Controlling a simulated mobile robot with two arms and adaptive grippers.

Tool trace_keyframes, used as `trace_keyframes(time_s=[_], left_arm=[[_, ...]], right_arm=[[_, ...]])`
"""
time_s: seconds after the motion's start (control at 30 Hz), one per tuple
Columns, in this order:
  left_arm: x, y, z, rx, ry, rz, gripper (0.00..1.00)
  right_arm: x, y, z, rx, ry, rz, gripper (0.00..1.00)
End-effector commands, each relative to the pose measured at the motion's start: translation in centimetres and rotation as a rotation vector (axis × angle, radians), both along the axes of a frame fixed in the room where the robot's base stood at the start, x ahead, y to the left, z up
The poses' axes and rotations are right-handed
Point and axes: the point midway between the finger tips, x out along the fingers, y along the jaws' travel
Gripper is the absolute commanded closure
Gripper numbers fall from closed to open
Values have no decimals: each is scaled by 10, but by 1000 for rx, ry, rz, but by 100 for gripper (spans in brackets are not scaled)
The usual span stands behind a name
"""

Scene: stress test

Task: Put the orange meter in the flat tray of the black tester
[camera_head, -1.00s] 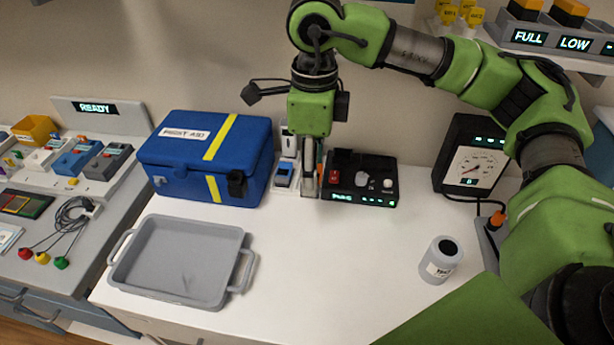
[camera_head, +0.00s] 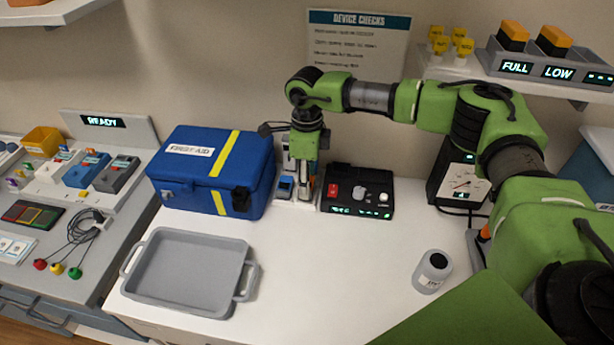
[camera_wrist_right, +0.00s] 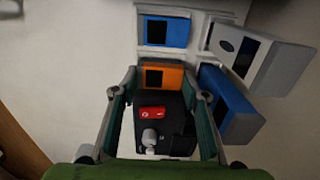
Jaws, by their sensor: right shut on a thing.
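My right gripper (camera_wrist_right: 160,88) is shut on the orange meter (camera_wrist_right: 162,70), which sits between its two fingers in the right wrist view. In the head view this gripper (camera_head: 305,192) points down between the blue first-aid case and the black tester, and the fingers mostly hide the meter. The black tester (camera_head: 352,207) stands just right of the gripper, with a red switch, a grey knob and lit green displays. In the wrist view the tester (camera_wrist_right: 125,145) shows behind and below the meter. I cannot make out its flat tray clearly. My left gripper is not in view.
The blue first-aid case (camera_head: 190,178) stands close left of the gripper. Blue meters (camera_wrist_right: 165,32) and a white-grey one (camera_wrist_right: 275,62) are close to the right fingers.

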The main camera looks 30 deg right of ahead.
Motion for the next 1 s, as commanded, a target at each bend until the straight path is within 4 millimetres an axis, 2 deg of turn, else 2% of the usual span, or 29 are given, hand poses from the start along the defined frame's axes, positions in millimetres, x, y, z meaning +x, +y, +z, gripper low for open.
trace_keyframes(time_s=[0.07,0.5,0.53,0.57,1.0], left_arm=[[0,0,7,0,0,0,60],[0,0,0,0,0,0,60],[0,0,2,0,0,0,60],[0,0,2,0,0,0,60],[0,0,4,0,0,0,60]], right_arm=[[0,0,-3,0,0,-1,80],[0,0,-13,1,-2,-1,80],[0,0,-12,0,-3,-1,51],[0,0,-11,0,-3,-1,44],[0,0,-9,1,-3,-1,42]])
